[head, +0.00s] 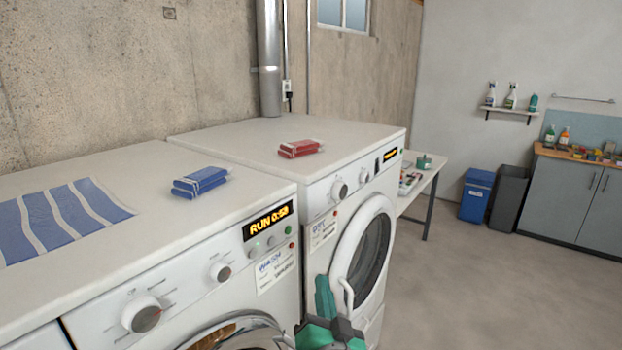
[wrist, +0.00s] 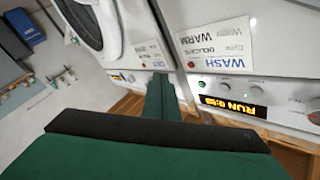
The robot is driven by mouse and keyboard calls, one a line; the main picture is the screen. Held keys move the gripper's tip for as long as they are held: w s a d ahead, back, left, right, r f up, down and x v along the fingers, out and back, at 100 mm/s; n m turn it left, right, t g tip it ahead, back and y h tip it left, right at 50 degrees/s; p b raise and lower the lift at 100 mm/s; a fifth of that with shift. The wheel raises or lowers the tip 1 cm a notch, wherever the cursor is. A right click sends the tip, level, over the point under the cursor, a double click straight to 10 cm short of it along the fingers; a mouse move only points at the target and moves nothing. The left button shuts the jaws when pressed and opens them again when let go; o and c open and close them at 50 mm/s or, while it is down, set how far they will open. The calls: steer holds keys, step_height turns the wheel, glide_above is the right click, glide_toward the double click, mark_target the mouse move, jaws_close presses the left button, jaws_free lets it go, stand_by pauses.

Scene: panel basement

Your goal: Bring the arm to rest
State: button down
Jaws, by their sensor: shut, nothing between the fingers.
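My gripper (head: 323,285) is at the bottom of the head view, in front of the two machines, its green fingers pointing up. In the wrist view my gripper (wrist: 162,85) has its fingers together with nothing between them. The washer (head: 190,270), labelled WASH, stands at the left; its lit display (head: 269,222) reads RUN, and it also shows in the wrist view (wrist: 231,106). The dryer (head: 355,175) stands beyond it, its round door (head: 368,252) partly behind my gripper. I cannot tell if the fingers touch anything.
A striped blue cloth (head: 62,217) and blue packets (head: 200,182) lie on the washer. Red packets (head: 299,148) lie on the dryer. A side table (head: 428,178), a blue bin (head: 477,194) and a grey cabinet (head: 572,202) stand further right. The floor at right is clear.

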steer(key=s+f+n+g+h, duration=0.2)
steer(key=s+f, duration=1.7)
steer(key=f, duration=0.4)
steer(key=s+a+f+n, duration=0.1)
steer(key=s+f, duration=0.1)
steer(key=s, duration=1)
steer(key=s+f+n+g, duration=0.1)
steer(key=s+f+n, duration=0.1)
steer(key=s, duration=1)
steer(key=shift+s+a+f, duration=0.25)
steer(key=shift+s+a, duration=0.1)
